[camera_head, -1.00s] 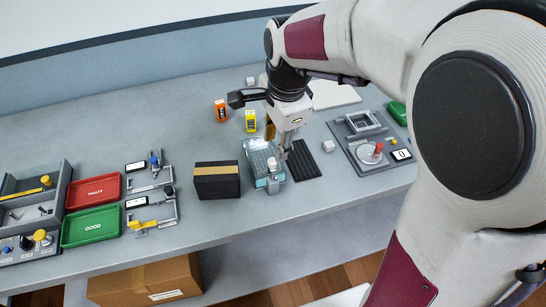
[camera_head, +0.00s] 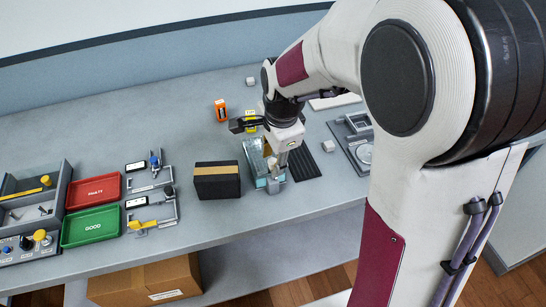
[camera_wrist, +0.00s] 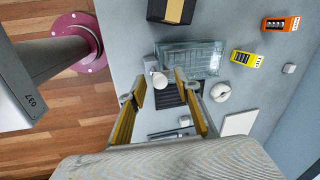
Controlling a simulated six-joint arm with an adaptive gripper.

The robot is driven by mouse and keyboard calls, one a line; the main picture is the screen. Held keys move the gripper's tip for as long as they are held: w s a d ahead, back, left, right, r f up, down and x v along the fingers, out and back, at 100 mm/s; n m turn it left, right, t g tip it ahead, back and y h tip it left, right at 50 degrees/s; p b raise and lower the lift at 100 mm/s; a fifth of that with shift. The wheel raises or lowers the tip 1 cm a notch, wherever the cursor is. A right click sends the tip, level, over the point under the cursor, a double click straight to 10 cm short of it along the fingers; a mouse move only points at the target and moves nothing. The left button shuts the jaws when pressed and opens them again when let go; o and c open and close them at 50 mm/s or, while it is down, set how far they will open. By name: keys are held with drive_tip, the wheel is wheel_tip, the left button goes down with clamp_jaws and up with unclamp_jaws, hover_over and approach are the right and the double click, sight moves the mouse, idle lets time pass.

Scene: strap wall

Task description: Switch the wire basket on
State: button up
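The wire basket (camera_head: 254,158), a clear, greenish, gridded box, stands on the bench and is partly hidden by my gripper in the head view. It also shows in the wrist view (camera_wrist: 198,58). A pale rounded knob or post (camera_wrist: 157,78) is at its near edge, with a teal base (camera_head: 262,183) below in the head view. My gripper (camera_wrist: 160,80) is open, with its yellow-faced fingers apart and the pale knob between or just beyond the tips. I cannot tell whether they touch it.
A black box with a tan stripe (camera_head: 217,181) stands close left of the basket. A black ribbed mat (camera_head: 303,163) lies to its right. Orange (camera_head: 221,110) and yellow (camera_wrist: 244,57) blocks stand behind. Red (camera_head: 93,192) and green (camera_head: 90,227) trays lie far left.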

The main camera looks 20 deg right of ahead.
clamp_jaws()
drive_tip(key=shift+s+x, duration=0.2)
drive_tip(key=shift+x, duration=0.85)
drive_tip(key=shift+s+x, duration=0.25)
drive_tip(key=shift+x, duration=0.75)
drive_tip(key=shift+f, duration=0.15)
unclamp_jaws()
drive_tip(key=v, duration=1.2)
